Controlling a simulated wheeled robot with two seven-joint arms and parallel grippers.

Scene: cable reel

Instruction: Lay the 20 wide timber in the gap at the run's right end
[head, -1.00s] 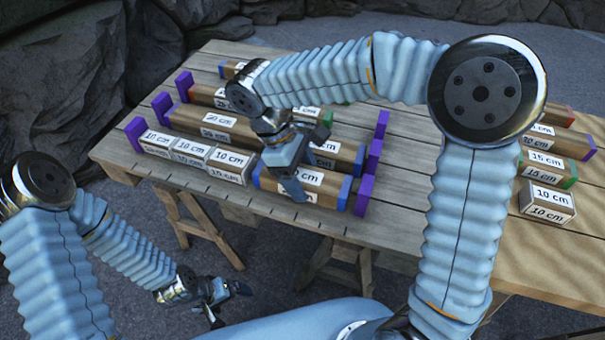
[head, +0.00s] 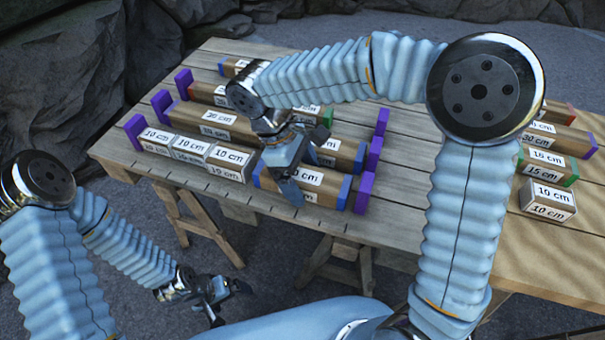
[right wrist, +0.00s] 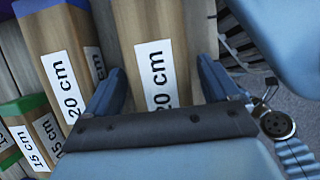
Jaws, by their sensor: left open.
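The 20 cm timber (head: 325,180), brown with blue ends, lies at the right end of the front run, between the white 10 cm blocks (head: 229,160) and a purple end stop (head: 364,194). Whether it touches either neighbour is hard to tell. My right gripper (head: 291,184) comes down over its left part and covers some of it. In the right wrist view the fingers (right wrist: 162,75) sit at both sides of the timber (right wrist: 192,45), shut on it. My left gripper (head: 222,297) is open and empty, low in front of the table.
Behind the front run lie a run with a 30 cm timber (head: 205,119) and a blue-ended 20 cm timber (head: 340,152), then further runs between purple stops. Spare pieces, including a 10 cm block (head: 547,201) and a green-ended 15 cm timber (head: 548,167), lie on the right.

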